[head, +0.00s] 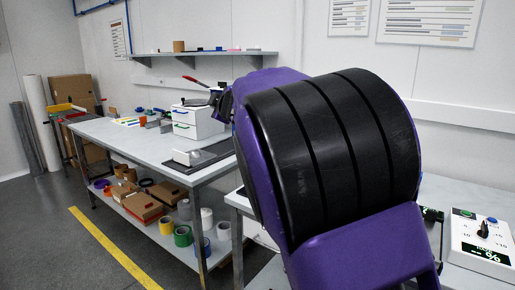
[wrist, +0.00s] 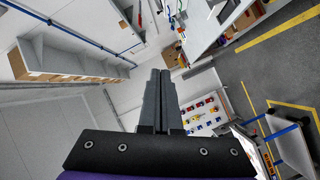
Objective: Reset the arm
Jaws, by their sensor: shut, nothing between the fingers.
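My gripper (wrist: 165,80) shows in the wrist view, its two dark fingers together and shut, with nothing between them. In that view it points out over the room, clear of any surface it could touch. In the head view my purple and black arm fills the middle and right of the picture.
A long grey workbench (head: 122,137) runs along the wall, with a white drawer unit (head: 196,120) on it. Its lower shelf holds boxes and tape rolls. A control box (head: 481,243) stands at the right. Open floor (head: 60,235) with a yellow line lies at the left.

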